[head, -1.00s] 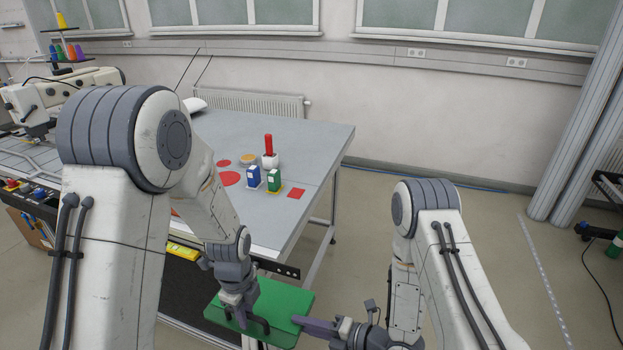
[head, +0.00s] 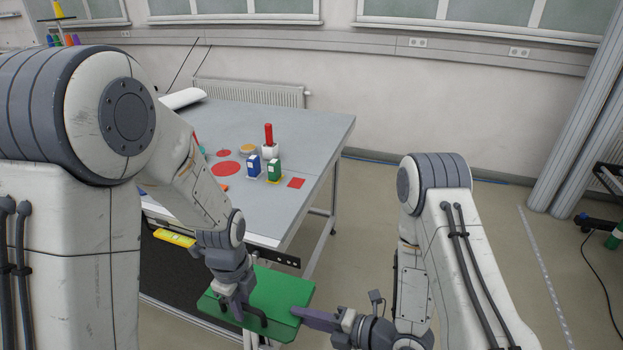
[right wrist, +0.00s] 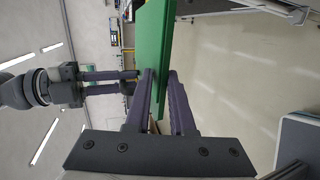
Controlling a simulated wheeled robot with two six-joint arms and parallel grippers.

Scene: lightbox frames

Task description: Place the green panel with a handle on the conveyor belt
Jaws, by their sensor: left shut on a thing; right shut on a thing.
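The green panel (head: 280,296) is held out in front of the table, low in the head view. My left gripper (head: 244,312) comes from above and is shut at the panel's left part, by a dark handle (head: 256,318). My right gripper (head: 306,318) is shut on the panel's right edge. In the right wrist view the green panel (right wrist: 150,55) stands on edge in the picture, with its edge between the fingers of my right gripper (right wrist: 160,85). My left gripper (right wrist: 130,82) shows on the panel's other side. No conveyor belt can be made out.
A grey table (head: 325,130) stands behind the panel, with a blue box (head: 253,166), a green box (head: 274,169), a red-handled item (head: 268,135) and flat red shapes (head: 226,168) on it. A yellow level (head: 174,238) is at its front edge. Open floor (head: 490,240) lies to the right.

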